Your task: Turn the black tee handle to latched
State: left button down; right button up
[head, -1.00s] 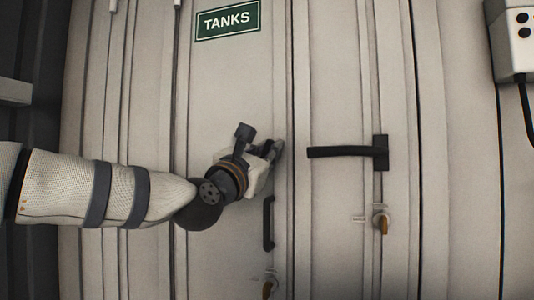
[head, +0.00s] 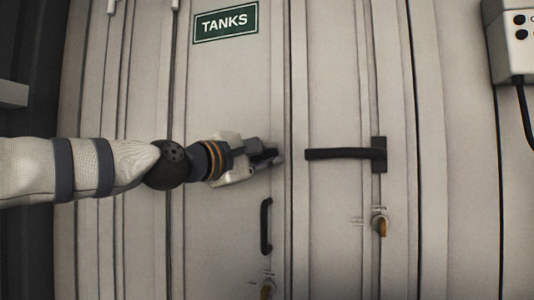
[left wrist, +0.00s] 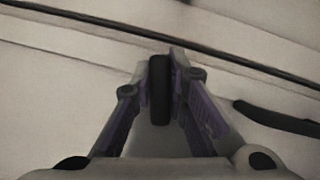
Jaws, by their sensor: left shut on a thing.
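My left gripper (head: 270,159) is at the tall pale door, left of the door seam. In the left wrist view its two fingers (left wrist: 166,85) are shut on a black bar, the black tee handle (left wrist: 159,100), which stands upright between them. In the head view the gripper covers most of the tee handle, so its angle against any latch mark cannot be read. My right gripper is not in view.
A black lever handle (head: 345,154) lies level to the right of the seam. A black pull handle (head: 266,226) is just below my gripper. Brass-coloured key-like knobs (head: 381,226) sit lower. A green TANKS sign (head: 225,23) is above, a grey box (head: 513,40) at upper right.

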pick_arm(q)
jog(key=shift+m+g+y, duration=0.4)
jog(key=shift+m, duration=0.9)
jog(key=shift+f+p, duration=0.1)
jog(key=shift+p, duration=0.2)
jog(key=c, duration=1.6)
grip_release()
jog(key=shift+o, duration=0.2)
jog(key=shift+s, duration=0.1)
jog(key=v, duration=1.2)
